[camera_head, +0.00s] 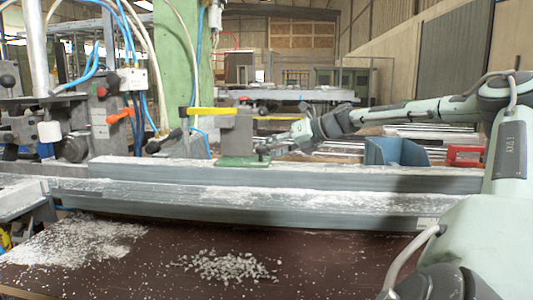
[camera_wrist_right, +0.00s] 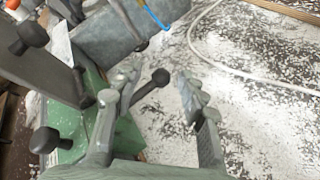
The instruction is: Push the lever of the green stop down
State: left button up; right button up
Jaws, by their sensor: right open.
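The green stop stands on the grey aluminium profile; its green base (camera_head: 243,160) and upright grey block (camera_head: 237,132) show in the head view. A yellow bar (camera_head: 213,111) lies across its top. In the right wrist view the green body (camera_wrist_right: 68,125) is at left. A short dark lever with a round black knob (camera_wrist_right: 159,77) shows between the fingers of my right gripper (camera_wrist_right: 153,80); I cannot tell whether they touch it. My right gripper (camera_head: 268,147) is open, at the right side of the stop in the head view. My left gripper is not in view.
Long grey profiles (camera_head: 300,200) with white chips run across the bench, and a chip pile (camera_head: 228,267) lies in front. A blue bin (camera_head: 395,151) and a red bin (camera_head: 464,155) stand behind at right. A clamp machine with hoses (camera_head: 105,115) stands at left.

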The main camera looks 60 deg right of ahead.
jog(key=a+v, duration=0.1)
jog(key=v, duration=0.9)
jog(key=shift+s+d, duration=0.3)
jog(key=shift+d, duration=0.15)
